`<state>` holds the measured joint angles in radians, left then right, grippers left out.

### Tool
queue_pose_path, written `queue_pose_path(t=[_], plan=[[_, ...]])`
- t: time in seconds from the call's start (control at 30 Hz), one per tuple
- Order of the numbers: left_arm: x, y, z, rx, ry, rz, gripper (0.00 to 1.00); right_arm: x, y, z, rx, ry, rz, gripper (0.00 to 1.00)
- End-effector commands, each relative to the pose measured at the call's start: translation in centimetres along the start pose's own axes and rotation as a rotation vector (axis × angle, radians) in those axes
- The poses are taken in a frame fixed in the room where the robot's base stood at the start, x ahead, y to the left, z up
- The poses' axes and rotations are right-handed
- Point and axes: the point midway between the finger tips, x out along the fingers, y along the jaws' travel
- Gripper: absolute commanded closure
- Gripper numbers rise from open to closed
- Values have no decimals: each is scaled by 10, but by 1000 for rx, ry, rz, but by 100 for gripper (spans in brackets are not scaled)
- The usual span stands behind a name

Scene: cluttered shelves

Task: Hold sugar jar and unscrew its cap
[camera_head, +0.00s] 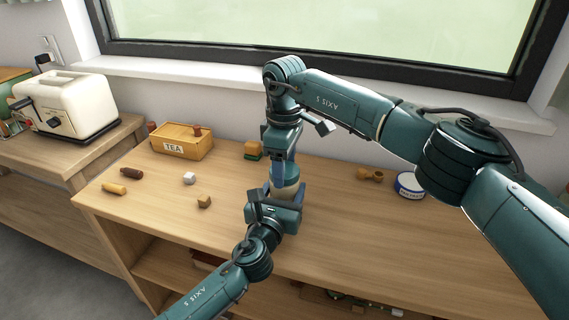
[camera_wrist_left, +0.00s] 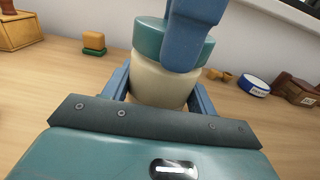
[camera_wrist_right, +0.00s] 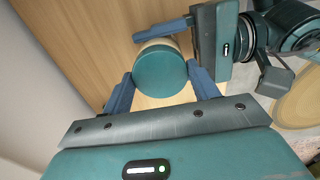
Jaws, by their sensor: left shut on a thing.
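The sugar jar (camera_head: 288,184) is cream with a teal cap and stands on the wooden counter, mostly hidden by my arms in the head view. In the left wrist view, its cream body (camera_wrist_left: 158,82) sits between my left fingers (camera_wrist_left: 160,85), which are shut on it from the side. My right gripper (camera_head: 284,178) points down from above. In the right wrist view, the round teal cap (camera_wrist_right: 160,72) lies between the right fingers (camera_wrist_right: 161,72), which stand open at either side of it.
A white-and-blue round tin (camera_head: 409,186) stands right. A toaster (camera_head: 68,105) is far left. The counter's front right is clear.

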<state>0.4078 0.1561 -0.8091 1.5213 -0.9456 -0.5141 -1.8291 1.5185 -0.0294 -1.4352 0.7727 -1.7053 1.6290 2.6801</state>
Motion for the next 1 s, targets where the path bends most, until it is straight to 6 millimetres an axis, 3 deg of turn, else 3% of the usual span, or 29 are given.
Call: queue_pose_path(t=[0.3, 0.47, 0.57, 1.0], plan=[[0, 0, 0, 0, 1, 0, 100, 0, 0, 0, 0, 0, 1, 69], [0, 0, 0, 0, 1, 0, 100, 0, 0, 0, -54, 0, 2, 70], [0, 0, 0, 0, 1, 0, 100, -1, 1, 0, -205, 0, 2, 70], [0, 0, 0, 0, 1, 0, 100, -2, 1, 0, -1207, -1, 2, 70]])
